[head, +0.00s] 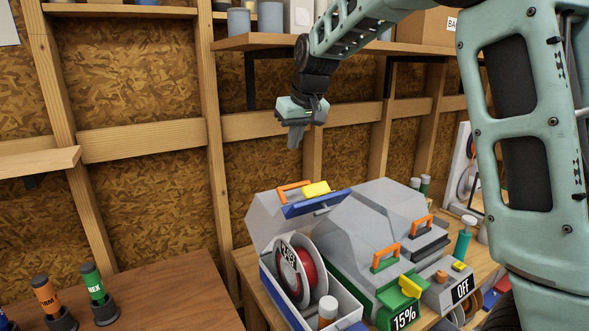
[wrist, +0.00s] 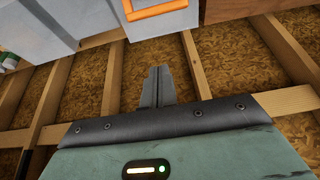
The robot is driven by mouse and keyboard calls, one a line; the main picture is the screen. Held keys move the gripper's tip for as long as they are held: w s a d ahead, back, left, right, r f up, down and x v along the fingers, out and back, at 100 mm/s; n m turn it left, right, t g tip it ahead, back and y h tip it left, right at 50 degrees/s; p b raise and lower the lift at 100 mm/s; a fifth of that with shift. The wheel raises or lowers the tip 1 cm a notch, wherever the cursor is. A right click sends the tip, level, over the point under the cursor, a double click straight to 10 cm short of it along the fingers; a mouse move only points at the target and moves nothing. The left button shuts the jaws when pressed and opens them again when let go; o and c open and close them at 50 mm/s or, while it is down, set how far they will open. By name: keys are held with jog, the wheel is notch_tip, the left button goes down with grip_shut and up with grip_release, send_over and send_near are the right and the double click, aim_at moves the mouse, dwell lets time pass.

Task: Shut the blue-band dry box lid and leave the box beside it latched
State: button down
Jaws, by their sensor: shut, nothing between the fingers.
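The blue-band dry box (head: 344,305) stands on the bench with its grey lid (head: 262,222) raised at the back. The lid has a blue edge, an orange handle and a yellow latch piece. A red spool (head: 309,270) sits inside. My gripper (head: 293,144) is shut and empty, in the air above and behind the raised lid. In the wrist view, its fingers (wrist: 156,76) are together, below a grey surface with an orange handle (wrist: 155,9).
A grey unit with an OFF display (head: 462,289) stands right of the green-band box. A wooden shelf (head: 262,40) with cups and a carton runs above my gripper. Several labelled bottles stand on the left table (head: 165,292). The wall is close behind the boxes.

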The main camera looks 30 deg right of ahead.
aim_at(295, 184)
jog(key=p+x, duration=0.2)
jog(key=x, duration=0.5)
jog(key=shift+s+f+p, duration=0.25)
jog(key=shift+s+f, duration=0.05)
jog(key=shift+s, duration=0.25)
jog(key=shift+s+f+p, duration=0.2)
jog(key=shift+s+f, duration=0.1)
jog(key=shift+s, duration=0.3)
jog(key=shift+s+f, duration=0.5)
jog(key=shift+f, duration=0.15)
jog(key=shift+f, duration=0.1)
